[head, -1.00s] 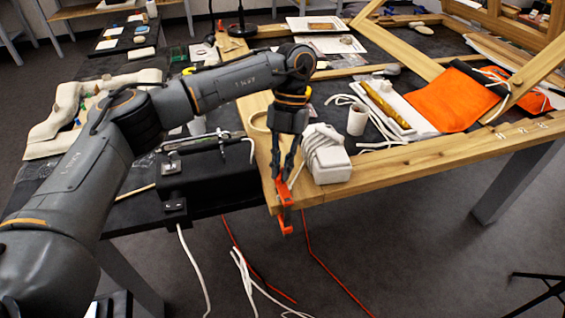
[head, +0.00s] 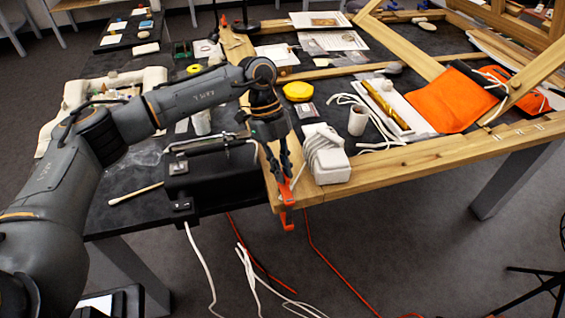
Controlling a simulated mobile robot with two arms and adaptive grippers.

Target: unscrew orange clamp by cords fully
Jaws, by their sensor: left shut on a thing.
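The orange clamp (head: 287,198) sits on the front corner of the wooden frame, its lower part hanging below the wood's edge. My left gripper (head: 284,178) comes down from above onto the upper part of the clamp and is shut on it. The fingers hide part of the clamp's top. White cords (head: 320,143) are wound around a white block (head: 327,162) on the wood just right of the gripper. The right gripper is not in view.
A black box (head: 212,170) with a metal handle stands left of the clamp. Red and white cables hang below the table edge. A white cup (head: 357,120), a yellow round item (head: 298,91) and an orange cloth (head: 450,99) lie farther back.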

